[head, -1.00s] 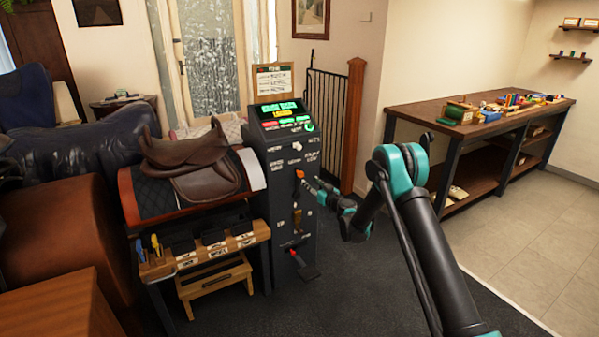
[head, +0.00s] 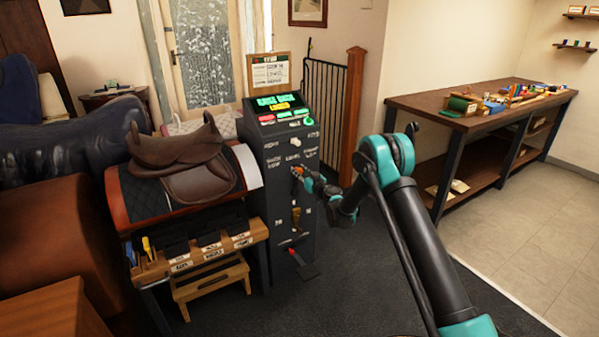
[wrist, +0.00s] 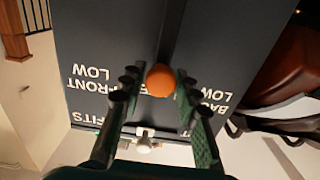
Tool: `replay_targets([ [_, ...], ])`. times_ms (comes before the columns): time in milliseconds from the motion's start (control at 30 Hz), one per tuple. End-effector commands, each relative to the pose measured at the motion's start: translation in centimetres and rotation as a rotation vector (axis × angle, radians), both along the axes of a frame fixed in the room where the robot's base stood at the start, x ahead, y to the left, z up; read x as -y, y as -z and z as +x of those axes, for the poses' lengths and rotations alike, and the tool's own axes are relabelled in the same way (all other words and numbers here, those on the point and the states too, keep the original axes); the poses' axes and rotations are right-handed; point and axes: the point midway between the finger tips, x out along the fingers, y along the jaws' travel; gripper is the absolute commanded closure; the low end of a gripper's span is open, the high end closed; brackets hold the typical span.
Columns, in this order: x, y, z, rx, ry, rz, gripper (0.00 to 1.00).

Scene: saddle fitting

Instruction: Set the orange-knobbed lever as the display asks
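The lever's orange knob (head: 297,171) is on the front of the dark machine (head: 281,225). In the wrist view, the orange knob (wrist: 160,80) sits between my gripper's two fingers (wrist: 157,84). The fingers stand apart with a narrow gap on each side, and I see no clear grip. Upside-down white labels read LOW, FRONT, BACK and FITS; one behind the knob is partly hidden. In the head view, my gripper (head: 306,178) is at the knob. The display (head: 280,104) shows green and yellow panels; its text is too small to read.
A white knob (head: 295,141) is above the lever, and a red-tipped lever (head: 291,251) is low on the machine. A brown saddle (head: 185,160) rests on the stand to the left. A black gate (head: 325,110) is behind; a workbench (head: 470,110) is at right.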

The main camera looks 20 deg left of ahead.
Motion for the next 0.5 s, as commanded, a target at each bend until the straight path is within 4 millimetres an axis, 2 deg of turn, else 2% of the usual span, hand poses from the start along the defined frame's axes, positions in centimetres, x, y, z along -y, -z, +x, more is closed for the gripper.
replay_targets([
  [33, 0.01, 0.0, 0.01, 0.0, 0.0, 0.0, 0.78],
  [200, 0.01, 0.0, 0.0, 0.0, 0.0, 0.0, 0.99],
  [500, 0.09, 0.01, 0.08, -0.004, 0.0, 0.003, 1.0],
])
